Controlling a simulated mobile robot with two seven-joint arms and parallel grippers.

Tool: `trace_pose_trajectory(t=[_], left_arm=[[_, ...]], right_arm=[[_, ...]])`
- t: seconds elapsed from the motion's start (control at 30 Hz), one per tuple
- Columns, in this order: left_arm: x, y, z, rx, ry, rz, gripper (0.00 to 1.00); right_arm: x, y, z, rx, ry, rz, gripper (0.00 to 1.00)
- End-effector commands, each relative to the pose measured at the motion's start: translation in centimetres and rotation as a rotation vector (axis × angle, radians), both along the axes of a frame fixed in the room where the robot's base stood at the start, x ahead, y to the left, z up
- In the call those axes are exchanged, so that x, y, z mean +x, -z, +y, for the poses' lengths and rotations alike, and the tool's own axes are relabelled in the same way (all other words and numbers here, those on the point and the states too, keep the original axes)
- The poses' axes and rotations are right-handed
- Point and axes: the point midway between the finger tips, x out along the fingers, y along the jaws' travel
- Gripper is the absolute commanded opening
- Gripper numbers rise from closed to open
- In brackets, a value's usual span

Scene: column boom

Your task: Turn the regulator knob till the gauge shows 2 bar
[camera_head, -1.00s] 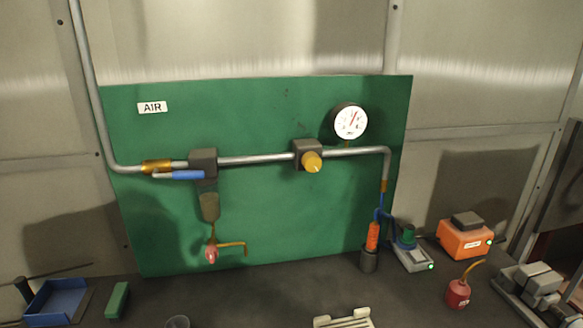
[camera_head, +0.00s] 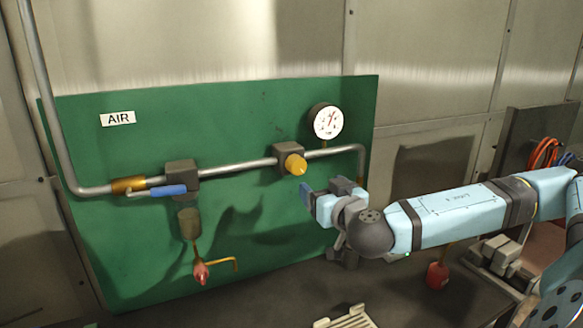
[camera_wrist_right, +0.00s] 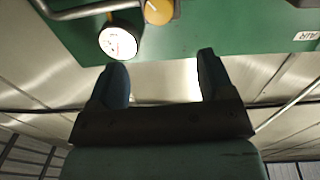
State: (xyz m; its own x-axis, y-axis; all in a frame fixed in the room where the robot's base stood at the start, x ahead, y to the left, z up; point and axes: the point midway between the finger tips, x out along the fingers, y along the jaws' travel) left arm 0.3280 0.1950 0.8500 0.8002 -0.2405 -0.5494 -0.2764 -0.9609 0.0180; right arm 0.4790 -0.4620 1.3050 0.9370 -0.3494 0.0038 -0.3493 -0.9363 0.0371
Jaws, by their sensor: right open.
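The yellow regulator knob (camera_head: 295,165) sits on a dark block on the pipe, on the green panel (camera_head: 230,125). The round white gauge (camera_head: 328,122) is above and right of it; its red needle is too small to read exactly. My right gripper (camera_head: 308,192) is in front of the panel, below and slightly right of the knob, apart from it. In the right wrist view its two fingers (camera_wrist_right: 160,82) are spread with nothing between them. That view also shows the gauge (camera_wrist_right: 118,42) and the knob (camera_wrist_right: 158,11) beyond the fingers. My left gripper is not in view.
A blue-handled valve (camera_head: 168,190) is on the pipe at the left, with a filter bowl (camera_head: 190,222) and red-tipped drain below. A red oil can (camera_head: 437,275) and a pale slatted item (camera_head: 345,318) are on the bench. My right arm hides part of the bench.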

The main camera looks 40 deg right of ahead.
Motion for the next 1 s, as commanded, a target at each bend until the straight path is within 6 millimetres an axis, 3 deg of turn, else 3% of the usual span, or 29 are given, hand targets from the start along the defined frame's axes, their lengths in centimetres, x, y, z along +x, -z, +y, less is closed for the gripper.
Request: trace_pose_trajectory(t=[0.6, 0.8, 1.0], left_arm=[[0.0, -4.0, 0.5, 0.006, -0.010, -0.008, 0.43], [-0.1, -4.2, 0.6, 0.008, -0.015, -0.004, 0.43], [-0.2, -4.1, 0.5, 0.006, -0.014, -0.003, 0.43]], right_arm=[[10.8, -0.2, -3.9, 0.001, 0.000, 0.003, 0.74], [12.2, 0.0, -4.5, 0.000, -0.001, 0.003, 0.74], [12.4, 0.1, -4.5, 0.000, -0.003, 0.005, 0.74]])
